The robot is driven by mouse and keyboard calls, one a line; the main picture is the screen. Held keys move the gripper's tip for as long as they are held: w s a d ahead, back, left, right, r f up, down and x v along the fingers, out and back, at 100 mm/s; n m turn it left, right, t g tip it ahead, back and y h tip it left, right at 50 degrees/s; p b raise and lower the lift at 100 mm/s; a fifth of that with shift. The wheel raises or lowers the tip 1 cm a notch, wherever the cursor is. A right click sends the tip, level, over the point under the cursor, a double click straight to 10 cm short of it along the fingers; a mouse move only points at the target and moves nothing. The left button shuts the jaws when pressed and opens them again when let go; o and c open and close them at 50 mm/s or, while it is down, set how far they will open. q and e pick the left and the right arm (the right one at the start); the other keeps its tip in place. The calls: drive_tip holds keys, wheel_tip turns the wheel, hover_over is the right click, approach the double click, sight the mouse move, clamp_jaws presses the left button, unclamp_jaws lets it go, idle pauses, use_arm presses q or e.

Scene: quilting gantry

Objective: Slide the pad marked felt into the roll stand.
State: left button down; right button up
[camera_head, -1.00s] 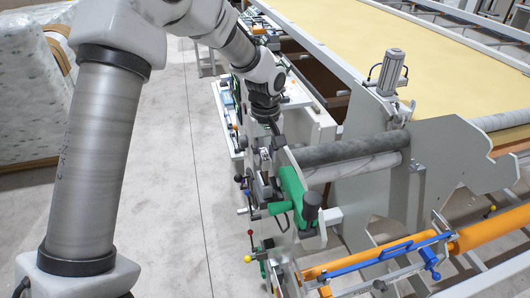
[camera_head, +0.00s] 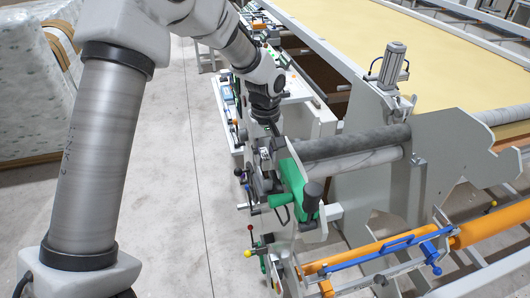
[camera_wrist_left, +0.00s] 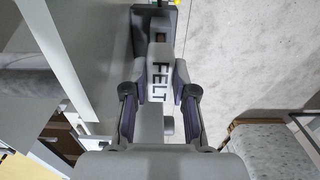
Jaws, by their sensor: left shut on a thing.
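The pad marked FELT (camera_wrist_left: 160,78) is a grey piece with dark letters, in the middle of the left wrist view. My left gripper (camera_wrist_left: 160,92) is shut on it, with one finger on each side. In the head view my left gripper (camera_head: 266,150) points down beside the end of the machine, and the pad is too small to make out there. The grey end frame with dark and pale rolls (camera_head: 350,143) seems to be the roll stand; it is right of the gripper. A dark holder (camera_wrist_left: 152,20) is just beyond the pad; I cannot tell whether they touch. My right gripper is not in view.
A green bracket with a black knob (camera_head: 298,187) is just below the gripper. A red-and-yellow-knobbed lever (camera_head: 249,240) and an orange roller (camera_head: 365,252) are lower down. A wide yellow bed (camera_head: 430,60) stretches behind. The floor (camera_head: 175,200) at left is clear.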

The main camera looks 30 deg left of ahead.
use_arm(q)
drive_tip(key=shift+f+b, duration=0.3)
drive_tip(key=shift+f, duration=0.4)
drive_tip(key=c, duration=0.9)
unclamp_jaws()
drive_tip(key=shift+o, duration=0.2)
wheel_tip(320, 180, up, 12)
